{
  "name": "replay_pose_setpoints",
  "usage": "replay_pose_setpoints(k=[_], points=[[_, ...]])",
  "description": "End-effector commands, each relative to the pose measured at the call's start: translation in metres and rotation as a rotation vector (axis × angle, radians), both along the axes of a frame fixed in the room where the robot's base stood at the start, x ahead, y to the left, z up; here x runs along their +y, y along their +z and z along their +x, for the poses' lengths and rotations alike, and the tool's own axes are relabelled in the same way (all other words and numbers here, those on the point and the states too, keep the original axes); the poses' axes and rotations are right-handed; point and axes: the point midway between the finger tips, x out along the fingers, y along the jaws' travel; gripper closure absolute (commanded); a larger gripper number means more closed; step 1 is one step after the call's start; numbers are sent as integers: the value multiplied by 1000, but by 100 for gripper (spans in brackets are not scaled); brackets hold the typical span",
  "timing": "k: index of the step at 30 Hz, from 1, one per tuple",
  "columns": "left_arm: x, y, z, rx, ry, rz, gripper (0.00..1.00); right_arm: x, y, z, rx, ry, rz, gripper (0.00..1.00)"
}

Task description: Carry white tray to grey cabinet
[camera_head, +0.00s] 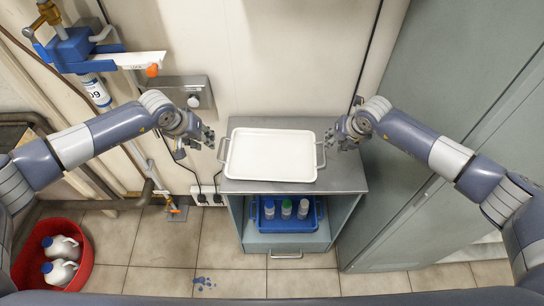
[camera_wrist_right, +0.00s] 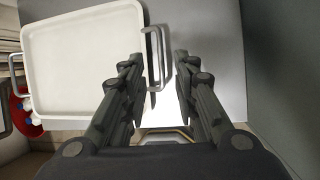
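The white tray (camera_head: 272,156) lies flat on top of a small grey cabinet (camera_head: 345,172) against the wall, with a metal handle at each short side. My left gripper (camera_head: 207,140) is beside the tray's left handle, apart from it; its finger opening is too small to judge in the head view. My right gripper (camera_head: 331,138) is at the tray's right handle. In the right wrist view my right gripper (camera_wrist_right: 160,68) is open, its fingers apart with the tray's handle (camera_wrist_right: 155,58) close to the left finger. The tray (camera_wrist_right: 85,55) also shows there.
A blue crate (camera_head: 267,222) with several bottles stands in the cabinet's open shelf. A tall grey-green cabinet (camera_head: 420,130) is close on the right. A red tub (camera_head: 84,262) with white jugs is on the floor at left. Blue spots (camera_head: 204,283) mark the tiles.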

Motion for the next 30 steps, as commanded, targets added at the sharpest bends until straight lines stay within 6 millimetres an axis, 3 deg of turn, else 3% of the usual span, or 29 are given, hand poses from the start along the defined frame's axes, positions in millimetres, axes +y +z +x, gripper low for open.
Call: replay_pose_setpoints(k=[3, 9, 30], points=[[0, 0, 0, 0, 0, 0, 72, -2, 14, -5, -2, 0, 1, 72], [0, 0, 0, 0, 0, 0, 72, -4, 22, -9, -1, 0, 0, 72], [0, 0, 0, 1, 0, 0, 72, -3, 23, -10, 0, 0, 0, 72]])
